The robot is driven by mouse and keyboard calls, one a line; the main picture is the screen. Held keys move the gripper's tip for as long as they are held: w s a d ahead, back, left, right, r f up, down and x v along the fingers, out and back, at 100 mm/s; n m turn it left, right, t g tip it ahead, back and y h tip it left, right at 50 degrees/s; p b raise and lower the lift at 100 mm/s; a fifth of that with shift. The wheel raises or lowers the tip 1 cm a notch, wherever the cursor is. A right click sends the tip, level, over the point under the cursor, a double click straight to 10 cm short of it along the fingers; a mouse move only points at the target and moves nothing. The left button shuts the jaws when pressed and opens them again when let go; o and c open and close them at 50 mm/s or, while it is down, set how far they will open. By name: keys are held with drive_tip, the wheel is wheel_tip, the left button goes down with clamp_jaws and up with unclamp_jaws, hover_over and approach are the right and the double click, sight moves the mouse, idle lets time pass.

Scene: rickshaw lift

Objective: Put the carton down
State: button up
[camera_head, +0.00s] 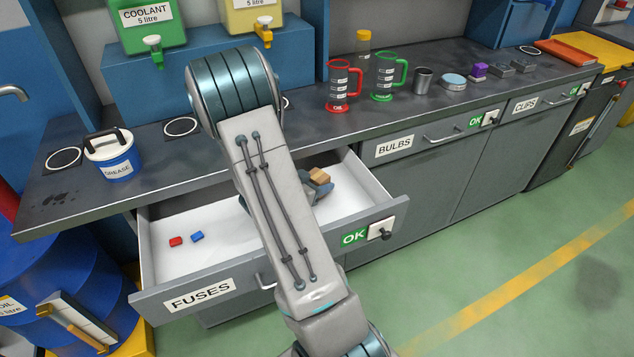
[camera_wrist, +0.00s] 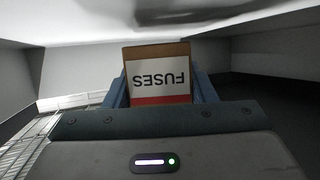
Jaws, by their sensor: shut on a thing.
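The carton is a small brown box (camera_head: 319,176) in the head view, at the right part of the open drawer labelled FUSES (camera_head: 230,235). In the wrist view the carton (camera_wrist: 158,75) shows a white face with upside-down FUSES lettering and a red band. My gripper (camera_wrist: 160,88) is shut on the carton, with a blue finger on each side of it. In the head view my gripper (camera_head: 318,187) is partly hidden behind my arm. Whether the carton touches the drawer floor cannot be told.
A red fuse (camera_head: 176,241) and a blue fuse (camera_head: 197,236) lie in the drawer's left part, with bare white floor around them. The counter above carries a grease tub (camera_head: 113,155), a red jug (camera_head: 341,86) and a green jug (camera_head: 386,77). The BULBS drawer (camera_head: 415,150) is shut.

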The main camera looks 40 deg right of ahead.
drive_tip(key=shift+f+b, duration=0.4)
drive_tip(key=shift+f, duration=0.2)
drive_tip(key=o, duration=1)
drive_tip(key=shift+s, duration=0.1)
drive_tip(key=shift+r, duration=0.1)
drive_tip(key=shift+r+p, duration=0.25)
drive_tip(key=shift+p, duration=0.05)
drive_tip(key=p+v, duration=0.1)
drive_tip(key=v, duration=1.1)
drive_tip(key=shift+a+r, duration=0.1)
drive_tip(key=shift+r, duration=0.15)
